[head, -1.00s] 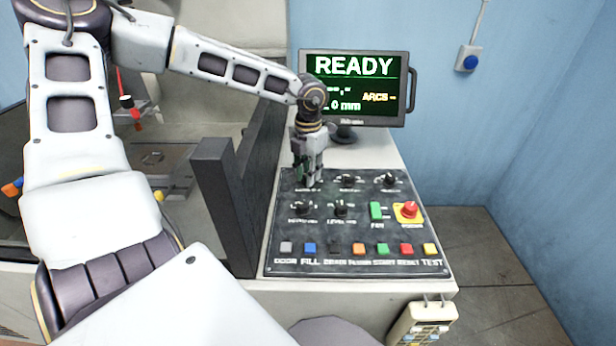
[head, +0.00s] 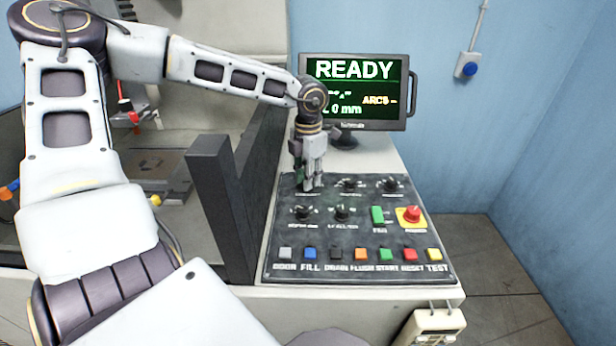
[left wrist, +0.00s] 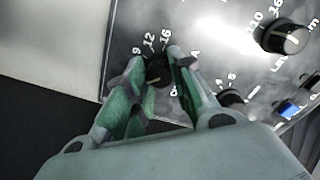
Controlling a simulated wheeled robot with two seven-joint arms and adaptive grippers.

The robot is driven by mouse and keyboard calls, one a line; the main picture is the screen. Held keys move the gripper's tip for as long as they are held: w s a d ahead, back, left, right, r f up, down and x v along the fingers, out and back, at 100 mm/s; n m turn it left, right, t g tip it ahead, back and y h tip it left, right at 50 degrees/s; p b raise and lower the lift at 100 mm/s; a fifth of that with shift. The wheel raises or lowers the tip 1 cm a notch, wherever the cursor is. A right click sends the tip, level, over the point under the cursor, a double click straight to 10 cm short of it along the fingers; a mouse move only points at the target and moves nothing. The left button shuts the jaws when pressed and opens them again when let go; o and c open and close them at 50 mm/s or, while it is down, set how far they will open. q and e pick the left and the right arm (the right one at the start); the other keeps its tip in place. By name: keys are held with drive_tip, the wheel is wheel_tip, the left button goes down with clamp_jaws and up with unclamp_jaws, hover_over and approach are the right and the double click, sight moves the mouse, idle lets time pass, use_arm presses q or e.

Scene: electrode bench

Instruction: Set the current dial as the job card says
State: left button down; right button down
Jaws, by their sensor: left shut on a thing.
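The control panel (head: 357,222) is a dark sloped plate with several black dials and a row of coloured buttons. My left gripper (head: 308,186) points down at the dial at its top left. In the left wrist view, the gripper (left wrist: 156,80) has its two green-lined fingers on either side of this black dial (left wrist: 156,70), shut on it. Numbers including 12 and 16 and a letter A are printed around the dial. Its exact setting is hard to read. In the head view the gripper hides the dial. I cannot make out a job card. My right gripper is not in view.
A monitor (head: 356,92) behind the panel reads READY. A dark upright wall (head: 222,210) stands just left of the panel. Other dials (head: 391,185) and a red stop button (head: 411,214) are close by. A handheld pendant (head: 430,327) hangs at the front.

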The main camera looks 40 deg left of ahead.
use_arm(q)
drive_tip(key=c, duration=1.2)
unclamp_jaws()
drive_tip(key=shift+r, duration=6)
